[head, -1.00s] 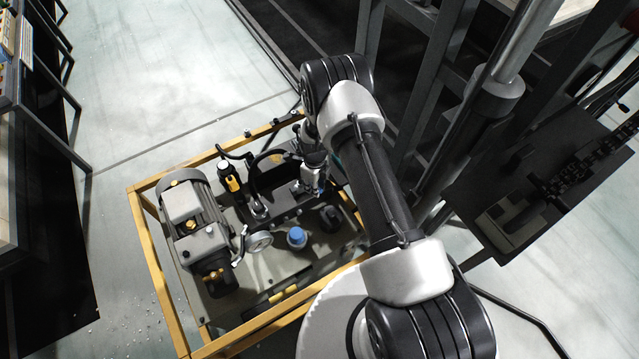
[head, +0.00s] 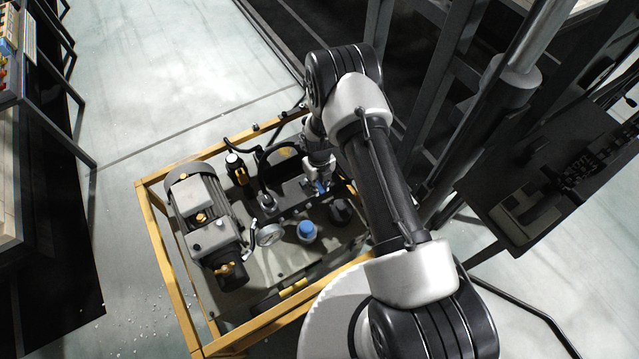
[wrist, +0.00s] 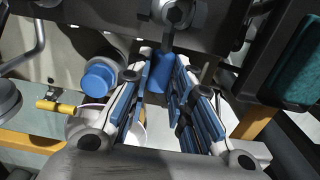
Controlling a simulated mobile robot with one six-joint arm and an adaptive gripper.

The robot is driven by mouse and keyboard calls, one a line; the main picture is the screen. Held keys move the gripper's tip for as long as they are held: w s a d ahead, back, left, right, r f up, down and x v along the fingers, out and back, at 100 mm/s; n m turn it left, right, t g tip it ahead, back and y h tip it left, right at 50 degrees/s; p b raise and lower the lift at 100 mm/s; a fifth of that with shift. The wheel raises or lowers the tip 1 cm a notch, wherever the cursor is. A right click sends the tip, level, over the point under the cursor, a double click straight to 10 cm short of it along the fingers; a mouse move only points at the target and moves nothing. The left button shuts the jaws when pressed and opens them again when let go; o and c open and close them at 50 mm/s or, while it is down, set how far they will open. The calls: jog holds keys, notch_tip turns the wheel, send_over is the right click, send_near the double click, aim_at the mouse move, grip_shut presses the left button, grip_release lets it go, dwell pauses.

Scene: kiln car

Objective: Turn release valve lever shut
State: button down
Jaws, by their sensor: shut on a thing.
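The release valve lever (wrist: 160,76) has a blue sleeve on a thin grey stem, which runs up to a round metal pivot (wrist: 174,13) on a dark block. My gripper (wrist: 162,84) has blue-padded fingers on either side of the sleeve and is shut on it. The fingers partly hide the sleeve's lower end. In the head view my gripper (head: 321,186) is low over the right part of the pump unit, beside the dark valve block. There the lever is too small and too covered to make out its angle.
A blue cap (head: 307,230) and a round gauge (head: 269,235) stand close to the gripper. A grey motor (head: 203,215) fills the unit's left side. A yellow frame (head: 160,250) surrounds it all. Dark steel posts rise to the right; the floor at left is open.

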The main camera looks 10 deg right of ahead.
dwell(0.3)
jog(key=c, duration=1.4)
grip_release()
notch_tip(320, 180, up, 12)
jog(key=shift+r, duration=0.1)
